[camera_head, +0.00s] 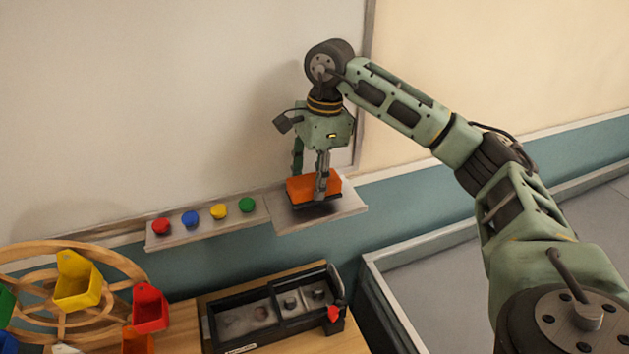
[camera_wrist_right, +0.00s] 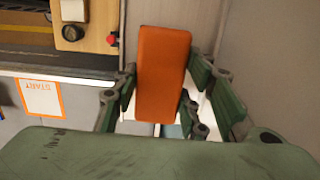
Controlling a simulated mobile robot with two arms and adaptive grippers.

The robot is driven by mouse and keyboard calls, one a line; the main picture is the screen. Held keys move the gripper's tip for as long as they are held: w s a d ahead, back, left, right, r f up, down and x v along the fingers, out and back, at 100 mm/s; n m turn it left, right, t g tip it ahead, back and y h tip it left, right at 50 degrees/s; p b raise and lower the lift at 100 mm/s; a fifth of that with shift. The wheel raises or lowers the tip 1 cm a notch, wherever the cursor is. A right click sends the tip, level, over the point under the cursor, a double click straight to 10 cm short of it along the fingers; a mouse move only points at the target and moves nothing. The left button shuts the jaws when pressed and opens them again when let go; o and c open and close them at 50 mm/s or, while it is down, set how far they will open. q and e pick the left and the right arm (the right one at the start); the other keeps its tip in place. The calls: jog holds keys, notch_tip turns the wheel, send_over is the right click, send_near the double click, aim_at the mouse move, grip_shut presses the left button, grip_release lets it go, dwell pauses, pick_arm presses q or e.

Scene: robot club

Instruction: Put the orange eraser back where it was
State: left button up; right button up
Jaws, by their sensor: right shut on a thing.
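The orange eraser (camera_head: 300,187) has a dark underside and is at the right section of the whiteboard ledge (camera_head: 346,205). My right gripper (camera_head: 311,178) points down and is shut on it, one finger on each side. In the right wrist view the eraser (camera_wrist_right: 162,72) stands between the green fingers of the gripper (camera_wrist_right: 163,95). The eraser is low over the ledge; I cannot tell whether its underside touches. My left gripper is not in view.
Red (camera_head: 161,226), blue (camera_head: 190,218), yellow (camera_head: 219,212) and green (camera_head: 246,205) magnets sit on the ledge's left section. Below are a black tray (camera_head: 215,329) and a wooden wheel (camera_head: 125,265) with coloured bins. The whiteboard (camera_head: 150,110) rises behind the ledge.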

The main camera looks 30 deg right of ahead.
jog(key=shift+f+p, duration=0.3)
jog(key=shift+f, duration=0.85)
jog(key=o, duration=1.3)
jog(key=shift+c, duration=0.2)
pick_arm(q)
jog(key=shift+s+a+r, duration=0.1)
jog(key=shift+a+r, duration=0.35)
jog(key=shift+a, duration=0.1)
pick_arm(e)
jog(key=shift+r, duration=0.1)
jog(key=r, duration=0.1)
jog(key=r+b, duration=0.1)
jog(key=r, duration=0.3)
jog(key=shift+d+b, duration=0.35)
jog(key=r, duration=0.6)
jog(key=shift+s+d, duration=0.1)
jog(key=shift+d, duration=0.2)
jog(key=shift+s+d+r, duration=0.1)
jog(key=shift+r, duration=0.4)
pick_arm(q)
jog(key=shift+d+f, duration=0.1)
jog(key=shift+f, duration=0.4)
